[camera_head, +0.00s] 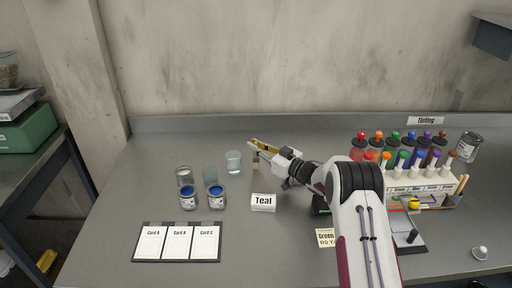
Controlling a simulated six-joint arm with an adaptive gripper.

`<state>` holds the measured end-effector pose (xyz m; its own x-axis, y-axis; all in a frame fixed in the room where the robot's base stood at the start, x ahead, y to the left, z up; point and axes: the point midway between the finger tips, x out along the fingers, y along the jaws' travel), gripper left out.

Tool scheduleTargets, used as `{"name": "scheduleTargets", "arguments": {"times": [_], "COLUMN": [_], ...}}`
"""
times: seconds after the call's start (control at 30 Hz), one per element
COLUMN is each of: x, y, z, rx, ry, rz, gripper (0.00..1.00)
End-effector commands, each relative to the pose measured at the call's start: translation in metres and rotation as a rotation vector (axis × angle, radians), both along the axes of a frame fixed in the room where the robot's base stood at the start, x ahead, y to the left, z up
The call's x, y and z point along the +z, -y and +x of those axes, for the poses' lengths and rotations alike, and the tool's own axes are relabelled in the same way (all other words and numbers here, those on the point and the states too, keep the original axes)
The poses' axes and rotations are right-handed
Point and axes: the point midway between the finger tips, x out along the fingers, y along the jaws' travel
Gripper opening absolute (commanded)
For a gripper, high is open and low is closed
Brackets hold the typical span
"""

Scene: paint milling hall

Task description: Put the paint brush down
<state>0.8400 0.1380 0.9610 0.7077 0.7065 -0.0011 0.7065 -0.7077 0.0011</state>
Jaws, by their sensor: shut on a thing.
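My gripper (257,149) reaches in from the right at the back middle of the grey bench (300,265). It is shut on the paint brush (256,159), which shows as a small brownish piece below the fingertips. The gripper hides most of the brush, and I cannot tell whether its lower end touches the bench. A clear glass of water (233,163) stands just left of the brush, apart from it.
Two cans of blue paint (215,197) and clear cups stand left of the white Teal sign (263,202). A panel with three white cards (177,242) lies in front. A rack of colour bottles (420,185) fills the right. Bare bench lies at the back left.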

Motion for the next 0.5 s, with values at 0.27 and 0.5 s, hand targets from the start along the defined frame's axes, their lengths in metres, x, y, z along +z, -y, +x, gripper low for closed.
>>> {"name": "scheduleTargets", "arguments": {"times": [0.27, 0.5], "x": [-0.0029, -0.006], "y": [0.0, 0.0001], "z": [0.0, 0.0001], "rx": [0.0, 0.0], "ry": [0.0, 0.0], "rz": [0.0, 0.0], "gripper": [0.0, 0.0]}}
